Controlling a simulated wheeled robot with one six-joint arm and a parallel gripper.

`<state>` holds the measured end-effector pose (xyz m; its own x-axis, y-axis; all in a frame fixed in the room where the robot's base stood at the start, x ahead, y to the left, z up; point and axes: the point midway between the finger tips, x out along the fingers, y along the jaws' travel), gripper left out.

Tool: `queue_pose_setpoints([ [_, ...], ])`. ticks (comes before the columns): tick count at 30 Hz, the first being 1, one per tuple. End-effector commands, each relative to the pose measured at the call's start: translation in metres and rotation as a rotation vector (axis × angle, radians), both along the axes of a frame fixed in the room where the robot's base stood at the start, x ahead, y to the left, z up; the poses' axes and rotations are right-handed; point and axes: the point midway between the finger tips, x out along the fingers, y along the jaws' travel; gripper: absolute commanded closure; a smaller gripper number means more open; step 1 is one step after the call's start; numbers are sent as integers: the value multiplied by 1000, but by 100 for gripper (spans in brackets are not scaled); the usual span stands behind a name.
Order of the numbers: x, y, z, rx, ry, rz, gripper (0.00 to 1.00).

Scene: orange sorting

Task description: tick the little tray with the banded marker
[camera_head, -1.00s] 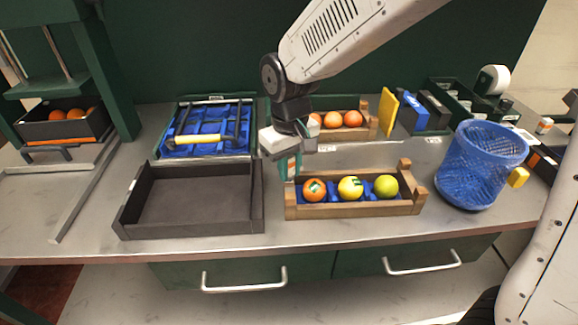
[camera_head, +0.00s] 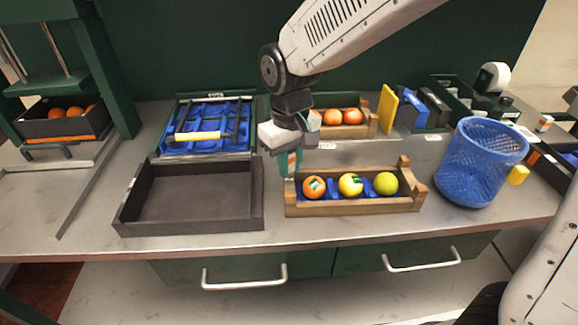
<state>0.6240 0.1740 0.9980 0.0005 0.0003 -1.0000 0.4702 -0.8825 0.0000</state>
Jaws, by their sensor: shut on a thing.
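My gripper (camera_head: 290,168) is shut on a slim upright thing with white, teal and orange parts, which looks like the banded marker (camera_head: 292,162). The fingers hide much of it. It hangs just above and behind the left end of the little wooden tray (camera_head: 355,208); I cannot tell whether its tip touches anything. The tray holds an orange fruit (camera_head: 314,187), a yellow fruit (camera_head: 350,185) and a yellow-green fruit (camera_head: 386,183) on a blue insert. The orange and the yellow one carry green-and-white marks.
An empty dark tray (camera_head: 125,213) lies to the left. Behind stand a blue-lined tool tray (camera_head: 212,142) and another wooden crate (camera_head: 367,128) with oranges. A blue mesh basket (camera_head: 480,165) stands at right. A dark bin (camera_head: 30,128) with oranges is far left.

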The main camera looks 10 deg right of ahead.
Motion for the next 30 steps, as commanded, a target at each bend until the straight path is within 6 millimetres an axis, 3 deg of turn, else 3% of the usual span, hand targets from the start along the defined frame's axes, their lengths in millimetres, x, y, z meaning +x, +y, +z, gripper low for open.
queue_pose_setpoints([
  [18, 0, 0, 50, 1, -2, 0, 100],
  [30, 0, 0, 58, 0, 0, 0, 100],
])
